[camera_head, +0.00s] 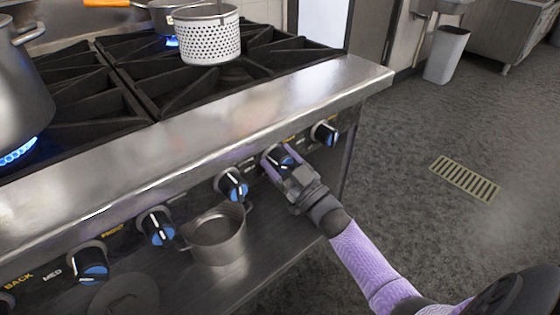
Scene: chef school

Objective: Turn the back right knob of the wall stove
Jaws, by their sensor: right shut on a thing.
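The stove (250,110) has a row of black and blue knobs along its steel front panel. My right gripper (280,164) reaches in from the lower right and is shut on the second knob from the right (284,156), partly hiding it. The rightmost knob (325,133) is free, just beyond the gripper, near the stove's right corner. The knob (232,184) to the gripper's left is also free. The label by the held knob is too small to read. My left gripper is not in view.
A perforated pot (210,40) stands on the back grates, with a blue flame beside it. A large pot (20,90) stands over a flame at left. A small metal pot (217,238) is below the knobs. The floor at right is open, with a drain grate (464,178).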

